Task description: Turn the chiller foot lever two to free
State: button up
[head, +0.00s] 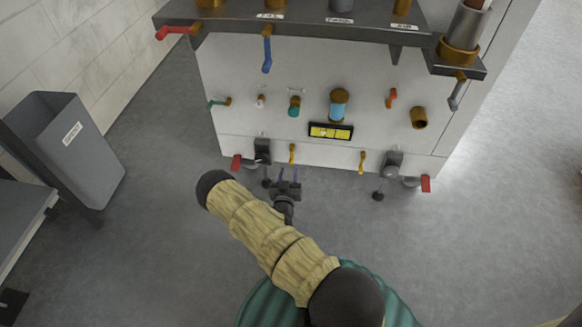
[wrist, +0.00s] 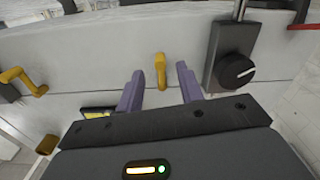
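The white machine (head: 262,88) stands ahead in the head view. Low on its front are two small yellow levers, a left one (head: 291,153) and a right one (head: 361,160). Red foot pedals stick out at its lower left (head: 236,162) and lower right (head: 426,183). I cannot tell which of these is foot lever two. My gripper (head: 287,174) is near the lower left front, just below the left yellow lever. A yellow lever (wrist: 160,70) shows upright beyond the gap, apparently untouched.
A black box with a round knob (wrist: 232,68) is close beside one finger in the wrist view. A dark shelf with coloured handles (head: 330,22) overhangs the machine front. A grey bin (head: 72,150) stands left. Open floor (head: 480,240) lies right.

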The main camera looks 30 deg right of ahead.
aim_at(291, 162)
jog(key=b+x, duration=0.1)
jog(key=x, duration=0.3)
jog(key=shift+w+d+f+b, duration=0.1)
jog(key=shift+w+f+b, duration=0.05)
jog(key=shift+b, duration=0.25)
jog(key=shift+w+d, duration=0.3)
jog(key=shift+w, duration=0.2)
grip_shut()
